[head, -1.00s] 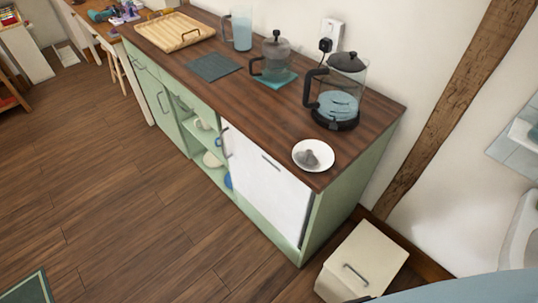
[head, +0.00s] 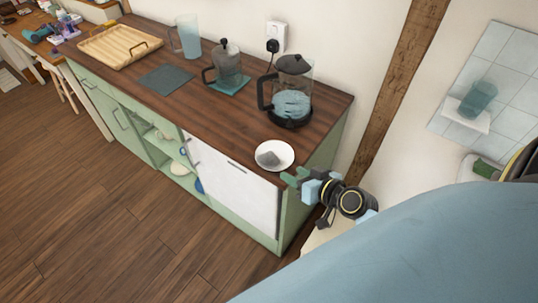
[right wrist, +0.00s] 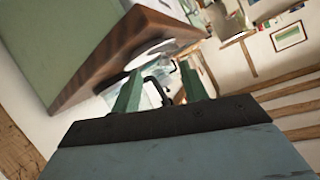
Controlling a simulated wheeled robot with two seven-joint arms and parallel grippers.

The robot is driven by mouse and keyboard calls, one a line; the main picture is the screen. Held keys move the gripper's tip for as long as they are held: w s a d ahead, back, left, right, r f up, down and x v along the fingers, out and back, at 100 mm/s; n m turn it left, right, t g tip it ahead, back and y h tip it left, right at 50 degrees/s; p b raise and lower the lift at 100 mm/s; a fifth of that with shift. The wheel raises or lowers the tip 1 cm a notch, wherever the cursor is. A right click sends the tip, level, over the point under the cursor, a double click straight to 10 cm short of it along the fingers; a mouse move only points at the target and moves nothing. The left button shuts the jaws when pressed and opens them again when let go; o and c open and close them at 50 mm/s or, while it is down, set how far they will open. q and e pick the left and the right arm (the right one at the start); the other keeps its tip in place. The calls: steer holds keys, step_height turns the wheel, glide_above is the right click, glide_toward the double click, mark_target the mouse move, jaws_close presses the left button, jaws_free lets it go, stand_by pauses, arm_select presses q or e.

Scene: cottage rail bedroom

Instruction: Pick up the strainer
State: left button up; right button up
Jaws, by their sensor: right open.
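The strainer (head: 268,158) looks like a small grey piece lying on a white saucer (head: 287,150) at the near right corner of the wooden counter. My right gripper (head: 292,177) is open and empty, just off that corner, to the lower right of the saucer and apart from it. In the right wrist view its two green fingers (right wrist: 160,82) are spread, with the counter's wooden edge (right wrist: 105,62) just beyond them. I cannot make out the strainer clearly in that view. My left gripper is not in view.
A glass kettle (head: 293,90) stands on the counter behind the saucer. Farther left are a small glass pot (head: 228,68), a dark mat (head: 166,79), a pitcher (head: 187,37) and a wooden tray (head: 119,45). The counter left of the saucer is clear.

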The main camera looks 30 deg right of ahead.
mark_target(272, 154)
steer(key=shift+t, duration=0.4)
steer(key=w, duration=0.5)
steer(key=w+a, duration=0.1)
steer(key=w, duration=0.1)
steer(key=shift+w, duration=0.4)
steer(key=shift+x, duration=2.65)
steer(key=shift+d+f, duration=0.2)
steer(key=shift+c, duration=0.4)
jaws_close()
